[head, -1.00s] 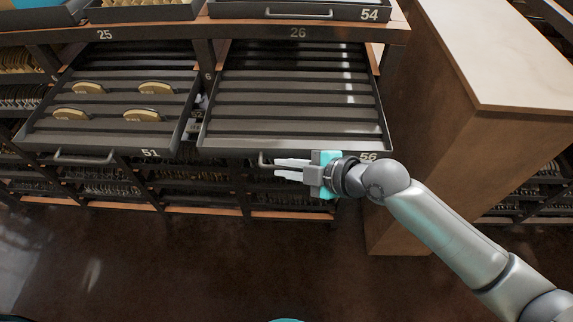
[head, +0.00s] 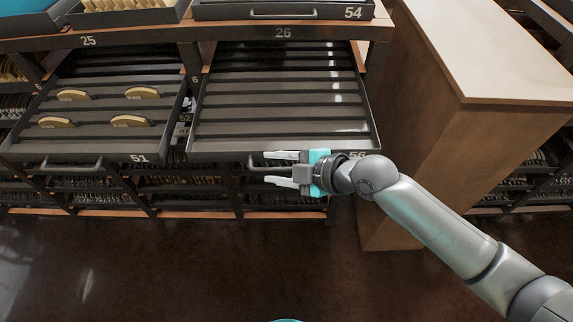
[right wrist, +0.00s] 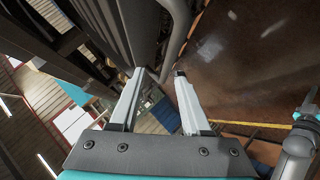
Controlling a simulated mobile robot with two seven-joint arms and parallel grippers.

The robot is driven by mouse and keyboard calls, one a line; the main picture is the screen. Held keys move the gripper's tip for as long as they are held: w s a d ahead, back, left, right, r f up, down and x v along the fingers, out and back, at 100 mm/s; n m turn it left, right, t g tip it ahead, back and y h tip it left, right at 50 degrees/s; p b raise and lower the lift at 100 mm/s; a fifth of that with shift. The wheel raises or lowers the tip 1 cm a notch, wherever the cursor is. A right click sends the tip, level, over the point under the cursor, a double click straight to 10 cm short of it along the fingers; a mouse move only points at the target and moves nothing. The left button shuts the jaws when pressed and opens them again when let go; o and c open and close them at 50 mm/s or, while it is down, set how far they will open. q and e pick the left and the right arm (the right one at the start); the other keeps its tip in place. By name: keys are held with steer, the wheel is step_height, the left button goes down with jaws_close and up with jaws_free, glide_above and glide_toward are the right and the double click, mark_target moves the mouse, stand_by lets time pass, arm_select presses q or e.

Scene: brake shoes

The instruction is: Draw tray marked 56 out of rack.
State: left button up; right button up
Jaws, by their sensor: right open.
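Tray 56 (head: 280,132) is a dark, ribbed, empty tray, drawn well out of the rack under shelf label 26. Its number plate is partly covered by my right gripper. My right gripper (head: 268,168) is open at the tray's front, its fingers one above the other, around or just in front of the handle (head: 251,164), which is partly hidden. In the right wrist view the grey handle bar (right wrist: 175,45) runs down toward the gap between the open fingertips (right wrist: 159,75); contact cannot be told. My left gripper is not in view.
Tray 51 (head: 85,138), holding several gold brake shoes, is also drawn out, close beside on the left. Tray 54 (head: 285,10) sits above. A wooden cabinet (head: 440,150) stands at the right. The floor (head: 200,270) in front is clear.

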steer(key=v, duration=1.5)
steer(key=shift+r, duration=0.1)
stand_by(0.4)
